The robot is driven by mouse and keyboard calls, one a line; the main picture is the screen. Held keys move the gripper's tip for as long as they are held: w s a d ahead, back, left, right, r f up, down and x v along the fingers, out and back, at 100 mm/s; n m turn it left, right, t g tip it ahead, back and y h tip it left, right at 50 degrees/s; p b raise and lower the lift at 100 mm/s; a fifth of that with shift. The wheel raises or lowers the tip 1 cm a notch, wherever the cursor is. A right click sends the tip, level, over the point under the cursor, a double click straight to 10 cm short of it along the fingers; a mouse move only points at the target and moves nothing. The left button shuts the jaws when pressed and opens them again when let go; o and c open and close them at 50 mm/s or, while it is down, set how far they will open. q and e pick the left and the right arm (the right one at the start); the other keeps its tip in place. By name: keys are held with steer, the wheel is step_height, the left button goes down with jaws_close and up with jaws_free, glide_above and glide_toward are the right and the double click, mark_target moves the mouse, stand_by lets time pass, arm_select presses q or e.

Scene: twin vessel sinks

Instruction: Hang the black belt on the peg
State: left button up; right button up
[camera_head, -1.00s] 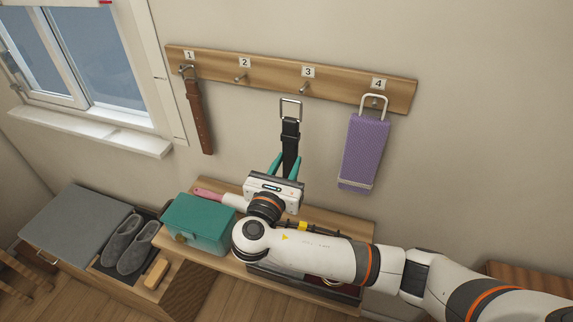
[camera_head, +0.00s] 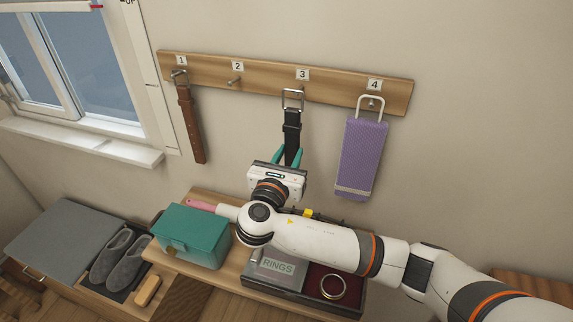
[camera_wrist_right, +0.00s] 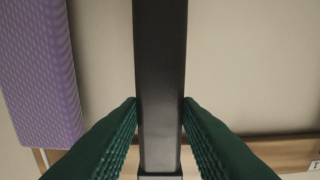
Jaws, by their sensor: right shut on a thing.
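The black belt (camera_head: 292,122) hangs upright with its silver buckle (camera_head: 284,100) at the top. My right gripper (camera_head: 290,154) is shut on the strap below the buckle, a green finger on each side. In the right wrist view the strap (camera_wrist_right: 161,70) runs between the fingertips (camera_wrist_right: 160,104). The buckle's top right corner overlaps peg 3 (camera_head: 303,91), under label 3, in the head view. I cannot tell whether the frame is around the peg or in front of it. Peg 2 (camera_head: 235,81) is bare. My left gripper is not in view.
A brown belt (camera_head: 191,125) hangs from peg 1 and a purple strapped item (camera_head: 362,155) from peg 4, close on the right. Below are a green box (camera_head: 193,238), a tray with rings (camera_head: 334,287) and grey slippers (camera_head: 118,258). The wall beneath peg 2 is clear.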

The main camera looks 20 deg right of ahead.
steer(key=shift+f+b+x, duration=0.25)
steer(key=shift+b+x, duration=0.5)
steer(key=shift+x, duration=0.45)
steer(key=shift+w+d+b, duration=0.4)
steer(key=shift+w+b, duration=0.15)
steer(key=shift+b, duration=0.05)
steer(key=shift+w+d, duration=0.15)
steer(key=shift+w+d+f, duration=0.2)
steer(key=shift+w+f, duration=0.05)
steer(key=shift+w, duration=0.05)
steer(key=shift+p, duration=0.45)
steer(key=shift+w+f, duration=0.1)
